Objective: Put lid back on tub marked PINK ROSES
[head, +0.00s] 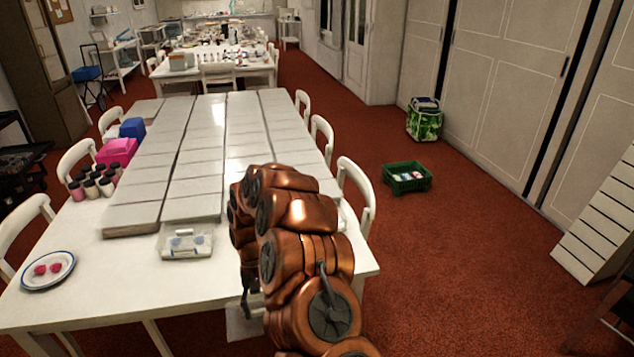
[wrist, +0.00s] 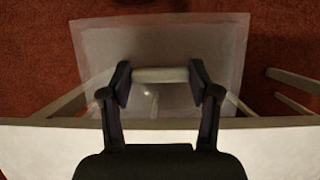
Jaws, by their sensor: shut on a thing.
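My gripper (wrist: 160,82) is shut on the pale bar handle of a flat, translucent rectangular lid (wrist: 205,50). In the wrist view the lid lies across the table's edge, mostly with red carpet below it. In the head view a pale part of the lid (head: 240,325) shows at the table's front edge, left of my copper arm, which hides the rest. A clear, low tub (head: 187,252) with pale blue shapes stands on the table, left of my arm. I cannot read any marking on it, and whether it has a lid is unclear.
A white table (head: 110,290) bears rows of grey slabs (head: 190,170). A blue-rimmed plate (head: 48,286) with two pink roses is at front left. Several jars (head: 92,187), a pink box (head: 117,152) and white chairs (head: 357,190) are nearby. A green crate (head: 407,180) is on the floor.

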